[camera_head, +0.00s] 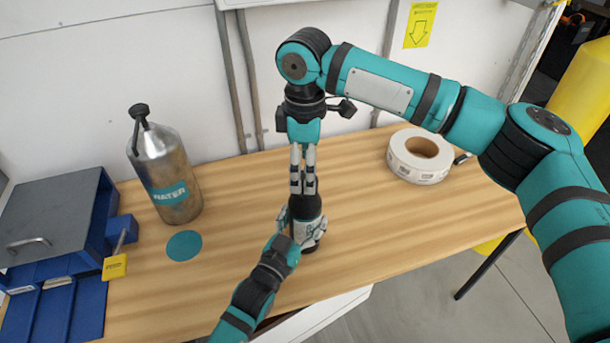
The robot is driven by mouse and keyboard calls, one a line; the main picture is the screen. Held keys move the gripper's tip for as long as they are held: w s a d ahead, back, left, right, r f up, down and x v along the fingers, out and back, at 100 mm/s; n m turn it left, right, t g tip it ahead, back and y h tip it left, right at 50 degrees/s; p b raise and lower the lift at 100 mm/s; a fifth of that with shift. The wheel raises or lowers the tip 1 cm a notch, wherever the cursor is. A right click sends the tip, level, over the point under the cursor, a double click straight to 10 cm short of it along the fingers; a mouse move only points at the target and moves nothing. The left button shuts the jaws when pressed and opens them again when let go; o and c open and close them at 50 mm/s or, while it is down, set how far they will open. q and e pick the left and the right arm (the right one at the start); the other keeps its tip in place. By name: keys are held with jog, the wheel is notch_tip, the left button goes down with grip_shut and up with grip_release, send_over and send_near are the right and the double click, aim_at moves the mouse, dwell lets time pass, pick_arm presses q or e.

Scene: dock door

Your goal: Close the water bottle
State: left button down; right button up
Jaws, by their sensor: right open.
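A dark bottle (307,205) with a pale label stands upright on the wooden table. My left gripper (301,233) comes in from the front with its fingers around the bottle's lower body, shut on it. My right gripper (303,188) points down from above, its fingers at the bottle's neck. It is open, with a narrow gap between the fingers. The bottle's top is hidden behind these fingers, so I cannot tell whether a cap is there. A large metal bottle (165,170) marked WATER stands at the left, with a black cap (139,111) and a strap at its top.
A teal disc (184,245) lies flat in front of the metal bottle. A blue box with a grey lid (50,215) and a yellow padlock (115,267) are at the left. A white tape roll (419,155) lies at the right.

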notch_tip(320, 180, up, 9)
jog(key=shift+f, duration=0.2)
pick_arm(q)
jog(key=shift+c, duration=0.3)
grip_release()
jog(key=v, duration=1.2)
jog(key=shift+s, duration=0.1)
pick_arm(e)
jog(key=shift+f, duration=0.1)
